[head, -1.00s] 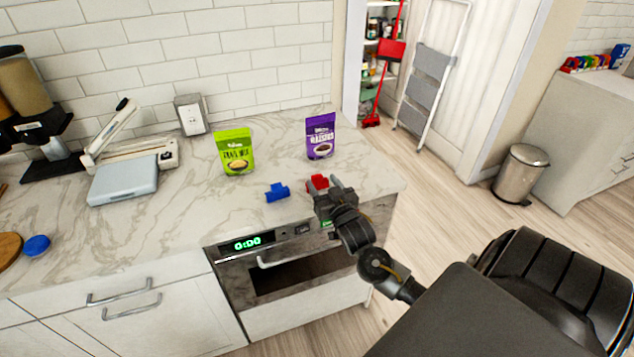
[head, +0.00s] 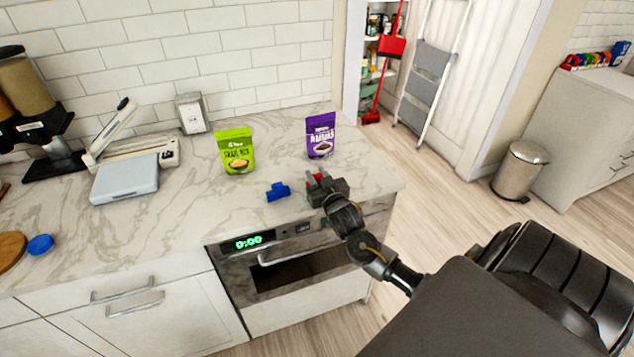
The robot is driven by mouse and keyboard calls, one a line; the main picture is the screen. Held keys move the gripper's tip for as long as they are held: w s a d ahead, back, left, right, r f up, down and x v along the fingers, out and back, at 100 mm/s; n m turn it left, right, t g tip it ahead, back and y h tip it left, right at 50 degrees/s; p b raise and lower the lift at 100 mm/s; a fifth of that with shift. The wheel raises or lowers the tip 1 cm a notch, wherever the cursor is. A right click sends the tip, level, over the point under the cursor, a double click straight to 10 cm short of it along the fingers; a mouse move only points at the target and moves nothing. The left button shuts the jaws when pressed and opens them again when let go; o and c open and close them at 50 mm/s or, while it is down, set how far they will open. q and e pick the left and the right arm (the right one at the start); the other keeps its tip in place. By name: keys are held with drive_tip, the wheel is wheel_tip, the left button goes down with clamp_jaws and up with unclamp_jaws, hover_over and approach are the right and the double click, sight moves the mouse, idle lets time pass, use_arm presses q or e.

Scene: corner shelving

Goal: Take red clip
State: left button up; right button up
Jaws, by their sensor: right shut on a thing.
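The red clip (head: 316,178) is at the counter's front right, mostly hidden by my right gripper (head: 319,183). My right gripper is shut on the red clip, low over the counter; whether the clip touches the counter I cannot tell. A blue clip (head: 278,192) lies on the counter just left of the gripper. My left gripper is not in view.
A green pouch (head: 235,151) and a purple pouch (head: 320,136) stand behind the clips on the marble counter (head: 200,220). A scale (head: 125,181) and a blue lid (head: 40,244) are to the left. An oven drawer (head: 285,270) is below the counter edge.

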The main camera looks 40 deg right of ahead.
sight(317, 175)
drive_tip(key=shift+r, duration=0.1)
drive_tip(key=shift+r, duration=0.25)
wheel_tip(317, 175, up, 3)
drive_tip(key=shift+s+a+f+b, duration=0.1)
drive_tip(key=shift+f+b, duration=0.05)
drive_tip(key=shift+b, duration=0.55)
drive_tip(key=s+a+r, duration=0.5)
drive_tip(key=s+r, duration=0.4)
drive_tip(key=s, duration=0.3)
drive_tip(key=shift+s+a+r+b, duration=0.15)
drive_tip(key=shift+s+r+b, duration=0.15)
drive_tip(key=shift+s, duration=0.1)
